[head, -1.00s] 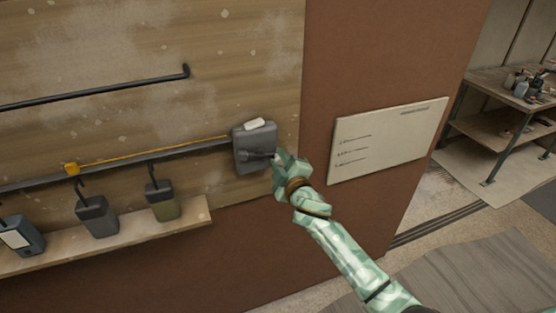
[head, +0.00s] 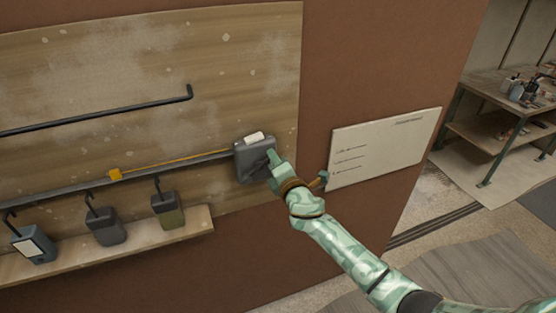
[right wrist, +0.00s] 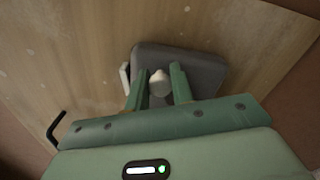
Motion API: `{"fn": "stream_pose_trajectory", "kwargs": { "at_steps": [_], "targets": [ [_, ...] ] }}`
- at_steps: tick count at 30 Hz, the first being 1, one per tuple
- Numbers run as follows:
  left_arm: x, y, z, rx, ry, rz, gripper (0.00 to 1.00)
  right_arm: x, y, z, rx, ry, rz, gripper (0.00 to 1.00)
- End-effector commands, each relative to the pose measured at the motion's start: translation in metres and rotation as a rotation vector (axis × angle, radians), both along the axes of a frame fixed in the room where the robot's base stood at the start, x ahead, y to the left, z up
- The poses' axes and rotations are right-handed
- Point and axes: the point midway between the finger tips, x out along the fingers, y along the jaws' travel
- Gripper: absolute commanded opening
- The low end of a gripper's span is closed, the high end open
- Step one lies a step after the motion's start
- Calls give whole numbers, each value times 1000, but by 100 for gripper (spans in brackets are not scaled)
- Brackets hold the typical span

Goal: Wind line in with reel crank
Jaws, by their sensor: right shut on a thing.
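The grey reel box (head: 250,165) is fixed to the wooden wall panel at the right end of a dark rail. My right gripper (head: 273,162) is at the reel's front right. In the right wrist view the reel (right wrist: 205,72) lies behind my right gripper's fingers (right wrist: 160,88), which close around the pale crank knob (right wrist: 159,80). The crank arm is mostly hidden. My left gripper is not in view.
Several hooked canisters, one olive (head: 166,208), hang below the rail above a wooden ledge (head: 120,250). A black bar (head: 100,113) is mounted higher up. A white board (head: 385,148) is on the brown wall close to my right wrist. A workbench (head: 500,110) stands at the far right.

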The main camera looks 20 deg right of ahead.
Motion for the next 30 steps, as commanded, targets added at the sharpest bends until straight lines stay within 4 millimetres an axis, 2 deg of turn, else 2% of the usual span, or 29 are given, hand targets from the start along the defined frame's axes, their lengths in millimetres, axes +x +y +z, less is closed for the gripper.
{"fn": "stream_pose_trajectory", "kwargs": {
  "at_steps": [12,29,30],
  "targets": [
    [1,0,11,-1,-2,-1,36,0,8,8,-188,-8,3,1],
    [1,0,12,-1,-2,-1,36,0,9,8,-213,-8,4,1],
    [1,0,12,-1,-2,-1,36,0,9,8,-213,-8,4,34]
  ]
}}
